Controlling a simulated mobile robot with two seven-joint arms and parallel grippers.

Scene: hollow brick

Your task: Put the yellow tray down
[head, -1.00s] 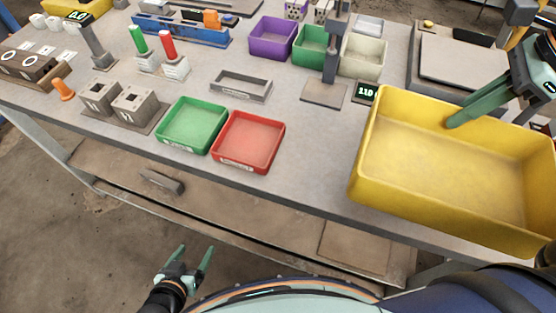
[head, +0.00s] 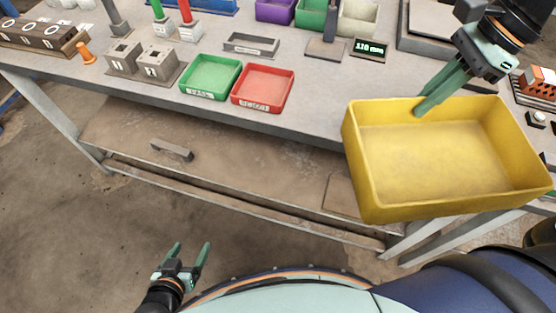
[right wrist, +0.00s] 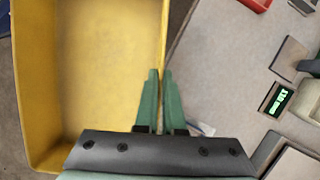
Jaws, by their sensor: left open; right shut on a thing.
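The yellow tray (head: 440,155) is an empty open box at the right of the head view, in front of the workbench's front edge. My right gripper (head: 422,108) is shut on the tray's far wall. In the right wrist view the tray (right wrist: 95,65) fills the left side, and the fingers of my right gripper (right wrist: 160,100) pinch its rim. My left gripper (head: 190,255) is open and empty, low in front of the bench, well apart from the tray. What is under the tray is hidden.
The workbench (head: 310,112) holds a green tray (head: 211,77), a red tray (head: 262,88), a small grey tray (head: 251,43) and a display (head: 369,48). An orange and white brick-like thing (head: 538,82) lies at the far right. A lower shelf (head: 230,160) runs under the bench.

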